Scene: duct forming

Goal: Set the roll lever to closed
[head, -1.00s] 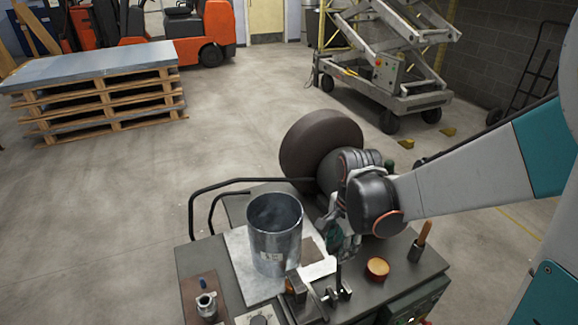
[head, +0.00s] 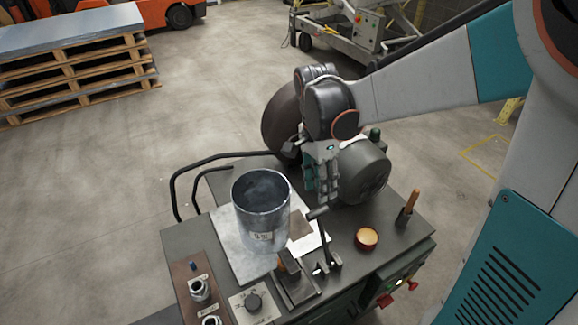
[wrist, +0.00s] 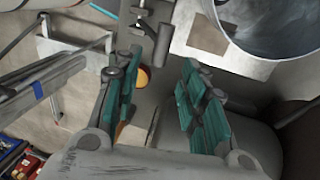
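A dark upright lever (head: 323,238) with a grey cylindrical grip stands on a small bracket at the front of the bench (head: 395,238). I take it for the roll lever; no label on it is readable. It also shows at the top of the wrist view, its grip (wrist: 163,42) just beyond my fingers. My gripper (head: 322,190) points down above and slightly behind the lever. In the wrist view my gripper (wrist: 158,85) has its teal-padded fingers well apart, with nothing held between them.
A metal duct cylinder (head: 262,222) stands on a sheet left of the lever. A grey motor housing (head: 362,172) is close right of my gripper.

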